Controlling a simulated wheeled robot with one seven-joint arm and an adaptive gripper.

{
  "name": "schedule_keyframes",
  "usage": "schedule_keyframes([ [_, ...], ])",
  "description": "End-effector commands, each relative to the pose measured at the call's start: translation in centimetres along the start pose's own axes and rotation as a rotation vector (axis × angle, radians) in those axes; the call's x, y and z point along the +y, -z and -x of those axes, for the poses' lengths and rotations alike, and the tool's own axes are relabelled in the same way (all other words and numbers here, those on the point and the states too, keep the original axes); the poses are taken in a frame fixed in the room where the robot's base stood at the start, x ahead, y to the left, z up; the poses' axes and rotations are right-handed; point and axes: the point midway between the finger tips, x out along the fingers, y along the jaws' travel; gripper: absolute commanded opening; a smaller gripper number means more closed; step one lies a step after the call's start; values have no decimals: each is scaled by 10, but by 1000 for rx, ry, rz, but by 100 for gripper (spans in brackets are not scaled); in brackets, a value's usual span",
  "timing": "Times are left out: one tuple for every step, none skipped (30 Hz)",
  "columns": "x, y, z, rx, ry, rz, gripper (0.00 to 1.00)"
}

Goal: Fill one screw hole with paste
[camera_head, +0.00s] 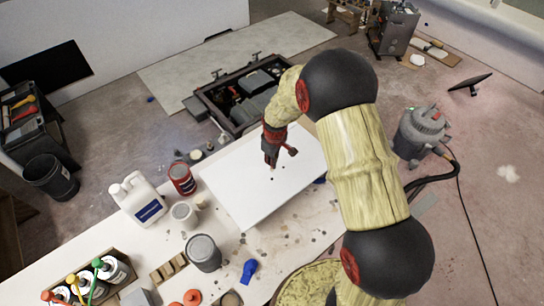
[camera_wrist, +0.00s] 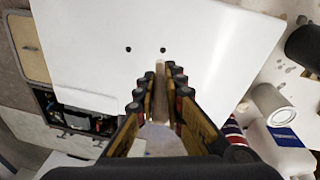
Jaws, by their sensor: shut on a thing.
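A white panel (camera_head: 235,190) lies across the workbench; it fills much of the wrist view (camera_wrist: 215,60). Two small dark screw holes show in it, a left hole (camera_wrist: 128,49) and a right hole (camera_wrist: 163,49). My gripper (camera_wrist: 163,72) is shut on a narrow pale stick (camera_wrist: 160,90), which points toward the right hole. The stick's tip appears just short of that hole in the picture; I cannot tell whether it touches the panel. In the head view my gripper (camera_head: 270,160) is over the panel, pointing down. Paste is not clearly visible on the stick or in the holes.
On the bench left of the panel stand a red can (camera_head: 182,179), a white jug (camera_head: 138,200), a pale pot (camera_head: 184,214) and a grey can (camera_head: 204,253). A blue object (camera_head: 249,271) lies in front. A dark open-topped unit (camera_head: 240,95) stands behind the panel.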

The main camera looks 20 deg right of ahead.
Motion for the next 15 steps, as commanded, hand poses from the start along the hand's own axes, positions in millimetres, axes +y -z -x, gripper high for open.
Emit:
schedule_keyframes([
  [-1, -1, -5, -1, 0, 0, 0],
  [-1, -1, -8, -1, 0, 0, 0],
  [-1, -1, -11, -1, 0, 0, 0],
  [-1, -2, -14, 0, 0, 0, 0],
  [-2, -2, -16, 0, 0, 0, 0],
  [-2, -2, -20, 0, 0, 0, 0],
  [-2, -2, -23, 0, 0, 0, 0],
  [-3, -3, -26, 0, 0, 0, 0],
  [-3, -3, -31, 0, 0, 0, 0],
  [-3, -4, -34, 0, 0, 0, 0],
  [-4, -4, -37, -1, 0, 0, 0],
  [-4, -5, -41, -1, 1, 0, 0],
  [-4, -5, -44, -1, 1, 0, 0],
  [-5, -5, -46, -1, 1, 0, 0],
  [-5, -6, -49, -1, 1, 0, 0],
])
